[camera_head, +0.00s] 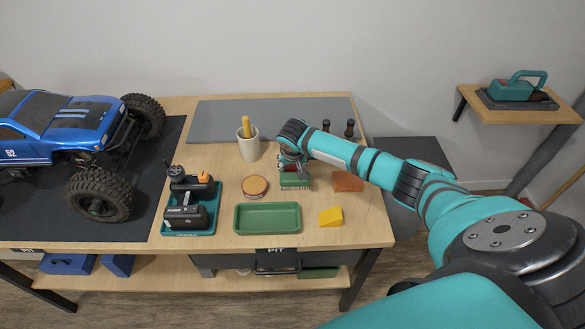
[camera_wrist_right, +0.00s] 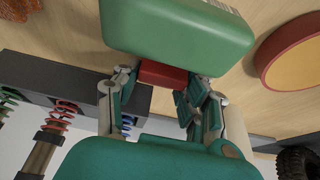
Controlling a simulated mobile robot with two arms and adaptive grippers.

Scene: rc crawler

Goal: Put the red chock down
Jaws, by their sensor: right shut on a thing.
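My right gripper (camera_head: 291,164) is over the right half of the table, its fingers pointing down. In the right wrist view the gripper (camera_wrist_right: 157,90) is shut on the red chock (camera_wrist_right: 166,74), a small red block between its fingertips. The chock's far part is hidden behind a green box (camera_wrist_right: 180,28); I cannot tell whether the chock touches the box or the table. In the head view the green box (camera_head: 295,183) stands just in front of the gripper and only a little red shows. My left gripper is in neither view.
Close by are a round orange-rimmed tin (camera_head: 255,187), an orange-red block (camera_head: 348,182), a green tray (camera_head: 238,230), a yellow wedge (camera_head: 330,217) and a cup (camera_head: 249,150). A blue truck (camera_head: 60,125) stands at left. The grey mat (camera_head: 215,120) behind is mostly clear.

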